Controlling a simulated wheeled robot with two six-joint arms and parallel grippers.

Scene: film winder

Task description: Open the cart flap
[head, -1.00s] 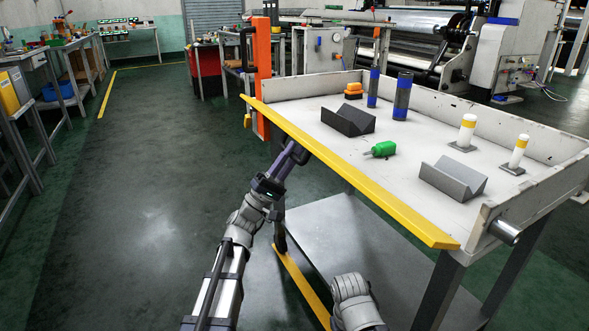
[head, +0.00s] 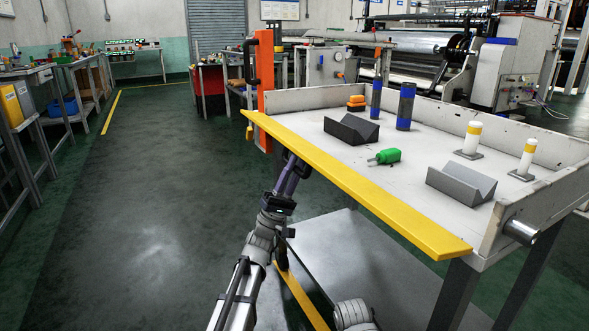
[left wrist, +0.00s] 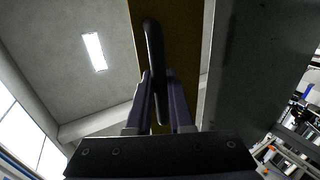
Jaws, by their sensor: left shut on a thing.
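The cart (head: 305,98) has a long yellow flap (head: 360,185) along its near side, running from the orange post down to the near right corner. The flap lies about level with the cart's top edge. My left gripper (head: 292,165) reaches up under the flap's near edge, and the flap hides its fingertips in the head view. In the left wrist view, my left gripper (left wrist: 158,100) has its fingers on either side of a dark bar handle (left wrist: 154,50) on a yellow-brown panel, and it is shut on that handle.
The cart top holds grey V-blocks (head: 351,129), a green tool (head: 388,156), blue-banded cylinders (head: 405,107) and white posts (head: 472,137). An orange post (head: 265,75) stands at the flap's far end. A lower shelf (head: 350,250) lies below. Floor to the left is clear.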

